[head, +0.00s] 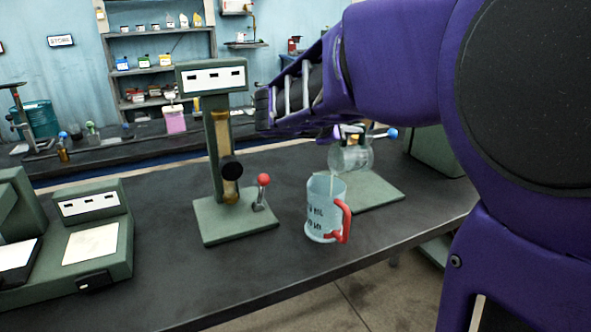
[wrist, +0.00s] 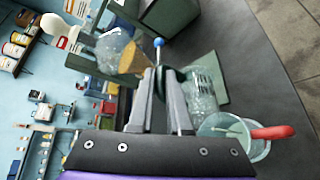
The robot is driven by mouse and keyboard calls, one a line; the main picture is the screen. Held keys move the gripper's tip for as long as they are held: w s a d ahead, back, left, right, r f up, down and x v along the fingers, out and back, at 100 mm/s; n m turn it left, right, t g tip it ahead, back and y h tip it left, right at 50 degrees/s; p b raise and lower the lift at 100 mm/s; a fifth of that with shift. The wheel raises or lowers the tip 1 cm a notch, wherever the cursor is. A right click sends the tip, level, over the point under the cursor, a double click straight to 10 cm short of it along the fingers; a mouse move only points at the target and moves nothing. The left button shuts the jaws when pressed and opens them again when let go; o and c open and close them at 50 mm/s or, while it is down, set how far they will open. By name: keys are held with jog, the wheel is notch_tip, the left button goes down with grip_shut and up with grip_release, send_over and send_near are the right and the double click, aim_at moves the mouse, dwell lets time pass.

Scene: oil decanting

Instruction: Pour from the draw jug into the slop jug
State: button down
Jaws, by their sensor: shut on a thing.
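The draw jug (head: 356,158) is a small clear glass jug. My gripper (head: 350,132) is shut on it and holds it tilted, above and slightly right of the slop jug (head: 322,212). The slop jug is a larger pale, clear jug with a red handle and dark lettering, standing upright on the bench. A thin pale stream runs down from the draw jug's lip into the slop jug's mouth. In the wrist view my fingers (wrist: 163,98) reach to the draw jug (wrist: 205,92), and the slop jug (wrist: 240,147) lies beyond its lip. Liquid levels are hard to tell.
A green stand with a sight column (head: 222,150) and a red-knobbed lever (head: 263,181) stands left of the slop jug. A green base plate (head: 378,193) lies behind it, with a blue-knobbed lever (head: 391,133) near. The dark bench (head: 180,265) is clear in front.

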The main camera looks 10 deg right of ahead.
aim_at(366, 144)
jog(key=d+p, duration=0.1)
jog(key=p, duration=0.1)
jog(key=w+d+g+y+p, duration=0.1)
jog(key=p, duration=0.1)
jog(key=d+y+p, duration=0.1)
jog(key=d+p, duration=0.1)
jog(key=shift+w+m+g+p, duration=0.25)
jog(key=shift+m+g+p, duration=0.05)
jog(key=shift+m+p, duration=0.1)
jog(key=shift+w+d+f+g+y+p, duration=0.1)
jog(key=shift+d+f+g+y+p, duration=0.15)
jog(key=shift+f+p, duration=0.25)
jog(key=shift+w+d+f+g+y+p, duration=0.15)
jog(key=shift+f+y+p, duration=0.25)
jog(key=shift+p, duration=0.2)
jog(key=shift+d+p, duration=0.1)
jog(key=shift+p, duration=0.3)
jog(key=w+d+f+m+g+y+p, duration=0.1)
jog(key=w+d+f+g+y, duration=0.3)
jog(key=d+f+y, duration=0.6)
jog(key=shift+f+m+g+y, duration=0.3)
jog(key=shift+f+m+y, duration=0.05)
jog(key=shift+f+m, duration=0.35)
